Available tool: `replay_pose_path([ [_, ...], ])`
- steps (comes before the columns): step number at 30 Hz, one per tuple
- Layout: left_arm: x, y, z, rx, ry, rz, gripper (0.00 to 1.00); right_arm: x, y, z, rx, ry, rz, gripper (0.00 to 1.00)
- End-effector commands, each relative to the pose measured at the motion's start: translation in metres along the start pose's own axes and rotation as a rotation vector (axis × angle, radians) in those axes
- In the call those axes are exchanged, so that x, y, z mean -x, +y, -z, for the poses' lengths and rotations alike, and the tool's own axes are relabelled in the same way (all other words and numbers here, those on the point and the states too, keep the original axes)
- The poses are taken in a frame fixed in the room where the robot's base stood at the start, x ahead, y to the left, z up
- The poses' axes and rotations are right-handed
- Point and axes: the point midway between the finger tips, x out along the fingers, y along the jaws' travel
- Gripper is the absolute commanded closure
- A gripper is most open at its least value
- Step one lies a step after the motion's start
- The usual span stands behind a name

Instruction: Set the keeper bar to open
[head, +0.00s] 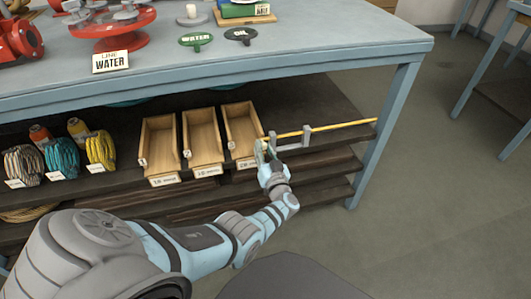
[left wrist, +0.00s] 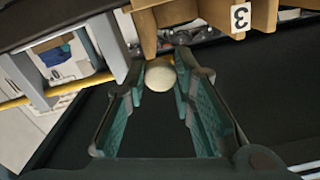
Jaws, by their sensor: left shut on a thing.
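The keeper bar (head: 340,125) is a thin yellow rod along the front of the upper shelf, right of the wooden bins. It runs through two grey brackets (head: 305,137) and reaches the right table leg. My left gripper (head: 264,148) is at the bar's left end, beside the right-hand bin's front corner. In the left wrist view, a round cream knob (left wrist: 160,76) sits between the fingertips, and the gripper is shut on it. The yellow bar (left wrist: 45,95) also shows there. The join between knob and bar is hidden. My right gripper is out of view.
Three wooden bins (head: 202,158) with label cards stand on the shelf left of the bar. Coiled hoses (head: 62,160) lie further left. The blue table leg (head: 384,135) borders the right. The floor in front is clear.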

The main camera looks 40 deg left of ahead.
Motion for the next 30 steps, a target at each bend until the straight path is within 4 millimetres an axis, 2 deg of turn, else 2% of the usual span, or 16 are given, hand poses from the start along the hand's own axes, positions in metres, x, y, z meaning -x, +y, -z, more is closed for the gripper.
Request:
replay_pose_path([
  [9,0.001,0.001,-0.002,0.000,-0.005,-0.003,1.00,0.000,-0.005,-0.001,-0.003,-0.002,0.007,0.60],
  [10,0.001,0.002,-0.002,0.000,-0.005,-0.003,0.72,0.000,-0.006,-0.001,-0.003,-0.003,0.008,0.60],
  [13,0.001,0.002,-0.001,0.000,-0.004,-0.003,0.56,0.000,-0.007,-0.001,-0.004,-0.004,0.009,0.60],
  [24,0.000,0.000,0.002,0.002,-0.002,0.000,0.56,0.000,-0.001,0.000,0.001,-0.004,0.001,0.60],
  [30,0.000,-0.005,0.021,0.005,0.000,0.001,0.56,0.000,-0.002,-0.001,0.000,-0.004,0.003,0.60],
])
